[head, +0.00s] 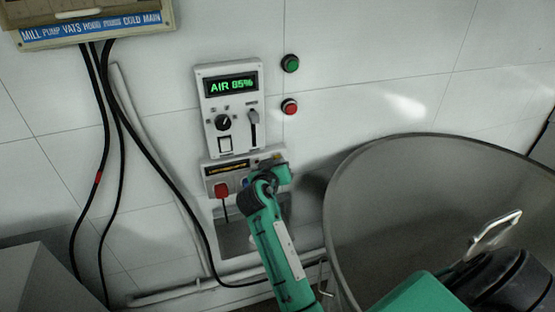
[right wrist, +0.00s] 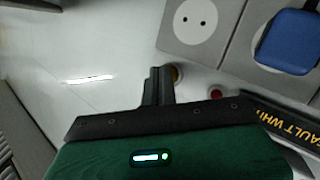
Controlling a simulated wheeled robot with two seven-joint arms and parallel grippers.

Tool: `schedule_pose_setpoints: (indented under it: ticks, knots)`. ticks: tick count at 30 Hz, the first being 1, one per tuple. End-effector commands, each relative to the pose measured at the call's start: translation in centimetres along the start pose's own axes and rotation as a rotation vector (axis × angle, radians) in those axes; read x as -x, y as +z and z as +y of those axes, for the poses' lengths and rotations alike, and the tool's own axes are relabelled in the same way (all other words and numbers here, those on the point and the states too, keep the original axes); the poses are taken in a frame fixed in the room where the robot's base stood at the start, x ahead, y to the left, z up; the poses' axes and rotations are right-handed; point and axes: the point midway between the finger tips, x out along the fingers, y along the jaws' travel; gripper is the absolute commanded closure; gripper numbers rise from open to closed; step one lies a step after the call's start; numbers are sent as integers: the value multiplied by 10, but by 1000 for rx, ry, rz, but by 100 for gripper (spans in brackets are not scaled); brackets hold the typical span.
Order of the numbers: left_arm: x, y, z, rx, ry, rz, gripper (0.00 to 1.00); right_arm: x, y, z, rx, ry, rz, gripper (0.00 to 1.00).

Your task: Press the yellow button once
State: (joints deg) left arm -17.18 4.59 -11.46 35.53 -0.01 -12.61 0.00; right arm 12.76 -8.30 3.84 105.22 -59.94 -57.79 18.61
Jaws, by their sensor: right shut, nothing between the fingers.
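The yellow button (right wrist: 175,73) shows in the right wrist view as a small dark-yellow round edge, mostly hidden behind my fingertips. My right gripper (right wrist: 158,84) is shut and empty, with its fingertips right at the button; I cannot tell whether they touch it. In the head view my right gripper (head: 277,168) reaches up to the right end of the lower wall panel (head: 209,180), and the arm and gripper cover part of that panel.
Above is a panel reading AIR 85% (head: 231,86). A green button (head: 290,63) and a red button (head: 289,106) sit on the wall. A large steel vessel (head: 390,190) stands right.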

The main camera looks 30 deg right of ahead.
Motion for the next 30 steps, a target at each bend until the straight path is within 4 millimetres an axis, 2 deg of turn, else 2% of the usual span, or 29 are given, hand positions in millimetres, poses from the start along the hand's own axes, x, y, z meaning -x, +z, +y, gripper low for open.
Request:
schedule_pose_setpoints:
  ticks: [12,23,30]
  knots:
    - [3,0,0,0,0,0,100,13,7,7,0,0,0,100]
    - [3,0,0,0,0,0,100,15,8,8,0,0,0,100]
    - [7,-1,0,0,0,0,100,32,17,17,1,0,0,100]
